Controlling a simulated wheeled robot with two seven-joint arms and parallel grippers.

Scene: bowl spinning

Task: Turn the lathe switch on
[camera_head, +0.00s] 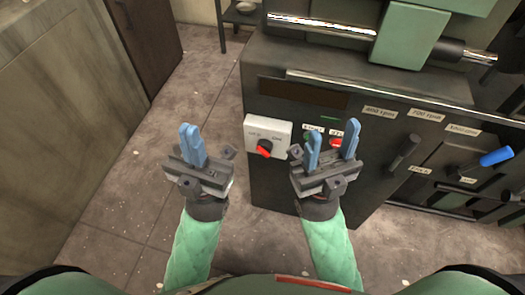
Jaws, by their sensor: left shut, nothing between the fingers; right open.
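The red pointer points down and to the left. My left gripper (190,132) is shut and empty, to the left of the switch and apart from it. My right gripper (333,140) is open and empty, to the right of the switch, in front of the lathe's front panel.
The dark lathe (300,95) fills the right side, with levers, speed labels and a blue-handled lever (496,157). A cabinet (60,130) stands at the left. Bare tiled floor (150,170) lies between them. A shelf with a bowl (246,7) is at the back.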

